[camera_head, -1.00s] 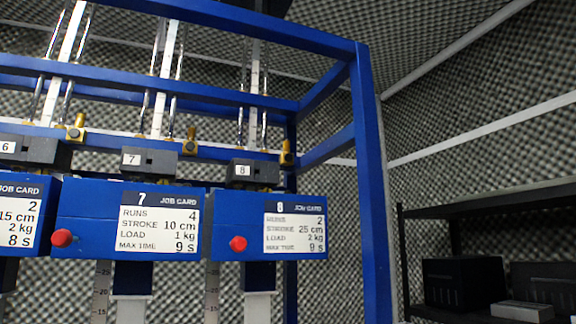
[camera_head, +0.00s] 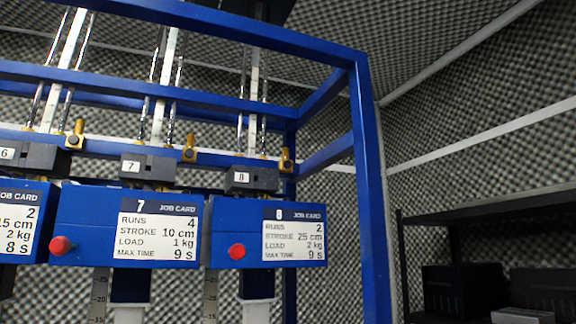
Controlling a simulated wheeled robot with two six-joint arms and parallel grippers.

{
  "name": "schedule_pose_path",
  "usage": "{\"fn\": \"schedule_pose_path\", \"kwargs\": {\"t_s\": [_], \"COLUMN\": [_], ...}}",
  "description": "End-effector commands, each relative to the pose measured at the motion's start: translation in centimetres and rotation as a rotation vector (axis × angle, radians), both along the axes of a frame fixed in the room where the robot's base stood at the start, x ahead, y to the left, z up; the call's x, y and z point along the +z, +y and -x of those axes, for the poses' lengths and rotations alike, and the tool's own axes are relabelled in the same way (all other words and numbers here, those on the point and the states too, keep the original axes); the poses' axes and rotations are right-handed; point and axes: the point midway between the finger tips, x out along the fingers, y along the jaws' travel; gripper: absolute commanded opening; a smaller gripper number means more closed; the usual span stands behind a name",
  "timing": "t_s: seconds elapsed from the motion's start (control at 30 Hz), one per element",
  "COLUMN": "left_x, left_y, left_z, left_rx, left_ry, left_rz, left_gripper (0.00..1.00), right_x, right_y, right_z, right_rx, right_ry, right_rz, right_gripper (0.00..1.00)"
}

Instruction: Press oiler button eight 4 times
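The station-eight unit is a blue box with a job card (camera_head: 294,234) reading 8, runs 2, stroke 25 cm, load 2 kg, max time 9 s. A red button (camera_head: 237,251) sits on the box's face left of the card. Above it is a dark block labelled 8 (camera_head: 252,178), with a brass-coloured fitting (camera_head: 287,160) at its upper right. Which part is the oiler button is not marked. Neither gripper is in view.
The station-seven box (camera_head: 88,222) with its red button (camera_head: 60,245) stands to the left. A blue frame post (camera_head: 370,200) rises just right of station eight. A dark shelf (camera_head: 480,208) with black boxes stands at the right.

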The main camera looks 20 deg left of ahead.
Motion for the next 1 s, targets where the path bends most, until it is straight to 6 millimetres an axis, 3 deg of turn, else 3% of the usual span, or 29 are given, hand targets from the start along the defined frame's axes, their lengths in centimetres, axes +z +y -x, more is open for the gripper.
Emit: {"fn": "schedule_pose_path", "kwargs": {"t_s": [0.03, 0.17, 1.0], "left_x": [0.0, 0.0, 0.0], "left_y": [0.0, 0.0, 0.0], "left_z": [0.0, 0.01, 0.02], "left_rx": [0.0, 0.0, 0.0], "left_ry": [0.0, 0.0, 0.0], "left_rz": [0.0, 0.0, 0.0], "left_gripper": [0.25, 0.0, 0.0], "right_x": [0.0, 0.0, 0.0], "right_y": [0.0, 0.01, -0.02], "right_z": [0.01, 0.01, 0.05], "right_rx": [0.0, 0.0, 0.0], "right_ry": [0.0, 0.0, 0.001], "right_rz": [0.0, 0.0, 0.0], "right_gripper": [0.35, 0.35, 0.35]}}
